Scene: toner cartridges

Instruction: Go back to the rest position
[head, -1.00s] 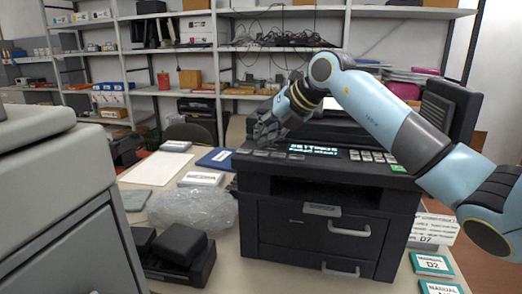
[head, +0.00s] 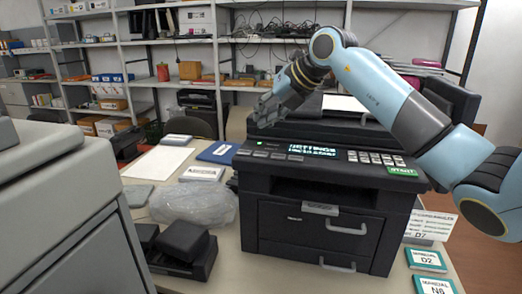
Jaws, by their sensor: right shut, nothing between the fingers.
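My right arm comes in from the right and reaches over the black printer (head: 325,165). My right gripper (head: 262,112) is shut and empty, in front of the shelves and above the printer's back left part. The printer stands on the table with its display lit and its drawers closed. My left gripper is not in view.
A clear plastic bag (head: 195,203) and a black device (head: 180,250) lie left of the printer. A large grey cabinet (head: 65,215) fills the left front. Small manual boxes (head: 425,259) lie at the right front. Shelves (head: 185,85) stand behind.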

